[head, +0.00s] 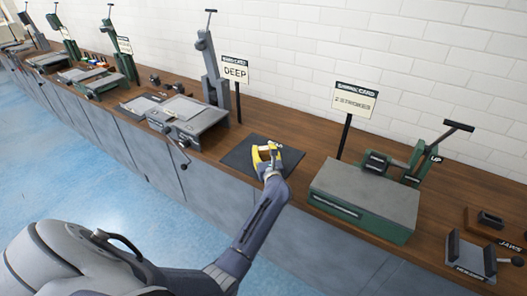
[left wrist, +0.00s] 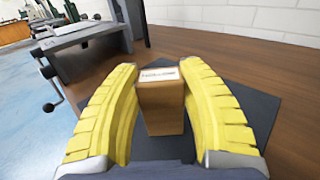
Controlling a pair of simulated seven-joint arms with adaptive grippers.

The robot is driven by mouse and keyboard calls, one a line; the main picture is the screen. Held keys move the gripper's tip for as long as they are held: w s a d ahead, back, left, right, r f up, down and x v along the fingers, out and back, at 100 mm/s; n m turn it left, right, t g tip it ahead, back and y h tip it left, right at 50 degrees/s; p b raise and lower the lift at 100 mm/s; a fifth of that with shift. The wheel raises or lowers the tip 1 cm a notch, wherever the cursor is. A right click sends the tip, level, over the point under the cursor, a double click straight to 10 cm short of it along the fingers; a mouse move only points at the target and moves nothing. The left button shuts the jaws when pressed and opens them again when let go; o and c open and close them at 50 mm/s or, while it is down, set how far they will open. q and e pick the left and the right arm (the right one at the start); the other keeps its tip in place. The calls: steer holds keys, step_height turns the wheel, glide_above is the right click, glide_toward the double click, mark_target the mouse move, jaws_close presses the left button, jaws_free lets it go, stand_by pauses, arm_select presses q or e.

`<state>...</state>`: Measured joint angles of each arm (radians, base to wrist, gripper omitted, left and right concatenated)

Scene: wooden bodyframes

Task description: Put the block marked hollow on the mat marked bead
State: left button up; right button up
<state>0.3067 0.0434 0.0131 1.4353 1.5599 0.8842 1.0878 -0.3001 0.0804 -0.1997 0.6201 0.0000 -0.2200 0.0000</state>
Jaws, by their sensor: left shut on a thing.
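My left gripper (head: 266,152) has yellow fingers and is over the dark mat (head: 238,157) on the wooden bench. In the left wrist view its fingers stand on both sides of a brown wooden block (left wrist: 163,112), and it is shut on this block. The dark mat (left wrist: 262,108) also shows around the block there. I cannot tell whether the block touches the mat. My right gripper is out of view.
A green machine (head: 362,200) stands right of the mat, with a "2 strokes" card (head: 354,100) behind. A grey press (head: 190,115) stands left, beside a "DEEP" card (head: 235,70). A small grey vise (head: 470,257) is at far right.

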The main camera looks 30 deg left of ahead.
arm_select(q)
steer(key=o, duration=1.2)
steer(key=shift+f, duration=0.15)
